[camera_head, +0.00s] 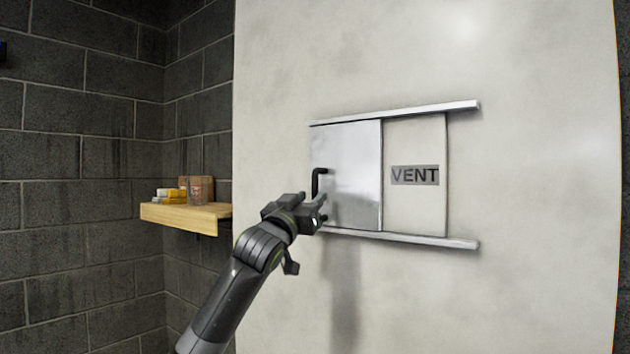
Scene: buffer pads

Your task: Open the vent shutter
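The vent shutter (355,165) is a shiny grey sliding panel on a pale wall. It sits at the left end between an upper rail (400,113) and a lower rail (410,239). A black handle (316,181) stands near its left edge. To the right is a pale panel with a grey label (415,175) reading VENT. My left gripper (318,212) is at the lower part of the handle, by the shutter's lower left. Its fingers overlap the handle's lower end, and I cannot tell whether they grip it. My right gripper is not in view.
The pale wall right of the rails is clear.

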